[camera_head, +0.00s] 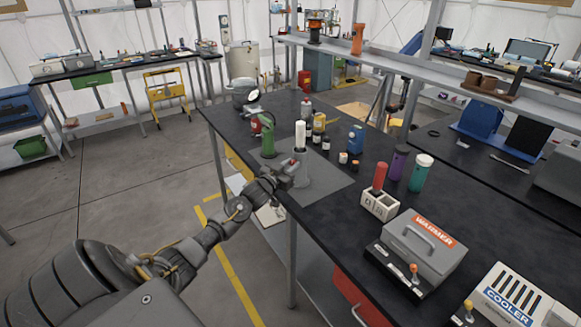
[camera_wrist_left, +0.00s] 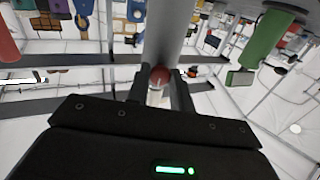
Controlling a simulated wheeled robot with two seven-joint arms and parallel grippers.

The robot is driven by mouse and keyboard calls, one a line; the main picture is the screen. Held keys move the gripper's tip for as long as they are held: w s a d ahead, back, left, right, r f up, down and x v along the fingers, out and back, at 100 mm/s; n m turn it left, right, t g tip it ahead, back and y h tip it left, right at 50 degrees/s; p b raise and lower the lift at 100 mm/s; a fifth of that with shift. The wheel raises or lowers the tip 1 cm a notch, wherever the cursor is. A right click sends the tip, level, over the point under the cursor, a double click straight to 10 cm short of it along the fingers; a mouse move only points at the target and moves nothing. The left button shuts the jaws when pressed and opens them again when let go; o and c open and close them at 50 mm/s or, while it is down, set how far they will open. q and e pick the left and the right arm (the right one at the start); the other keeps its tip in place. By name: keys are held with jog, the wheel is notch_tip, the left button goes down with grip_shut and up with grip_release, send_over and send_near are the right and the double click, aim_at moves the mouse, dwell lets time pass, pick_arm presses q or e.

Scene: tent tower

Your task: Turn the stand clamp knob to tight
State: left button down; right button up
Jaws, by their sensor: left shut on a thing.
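The stand (camera_head: 308,172) is a grey post on a round base on the dark bench, with a white cylinder (camera_head: 300,135) above it. My left gripper (camera_head: 290,168) reaches in from the bench's near edge, beside the stand. In the left wrist view, the small clamp knob (camera_wrist_left: 160,76), red with a pale lower part, sits between the fingers of my left gripper (camera_wrist_left: 158,92), which are shut on it. The grey post (camera_wrist_left: 165,35) rises just beyond the knob. The knob's tight or loose marking cannot be read. My right gripper is not in view.
A green device (camera_head: 267,137) stands left of the stand and also shows in the left wrist view (camera_wrist_left: 267,42). Small bottles and a blue box (camera_head: 356,138) stand behind and right. A white block (camera_head: 380,205), a warmer (camera_head: 423,247) and a cooler (camera_head: 510,295) occupy the right front.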

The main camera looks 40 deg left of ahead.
pick_arm(q)
jog(key=m+b, duration=0.1)
jog(key=m, duration=0.4)
jog(key=m+b, duration=0.1)
jog(key=m, duration=0.4)
jog(key=shift+f+m+b, duration=0.1)
jog(key=shift+m+b, duration=0.25)
jog(key=shift+m, duration=0.05)
jog(key=m+b, duration=0.2)
jog(key=m, duration=0.3)
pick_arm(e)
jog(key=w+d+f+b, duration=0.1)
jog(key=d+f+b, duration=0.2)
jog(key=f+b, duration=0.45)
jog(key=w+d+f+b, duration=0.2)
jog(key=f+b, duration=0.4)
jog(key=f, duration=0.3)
pick_arm(q)
jog(key=shift+m+b, duration=0.45)
jog(key=shift+m, duration=9.45)
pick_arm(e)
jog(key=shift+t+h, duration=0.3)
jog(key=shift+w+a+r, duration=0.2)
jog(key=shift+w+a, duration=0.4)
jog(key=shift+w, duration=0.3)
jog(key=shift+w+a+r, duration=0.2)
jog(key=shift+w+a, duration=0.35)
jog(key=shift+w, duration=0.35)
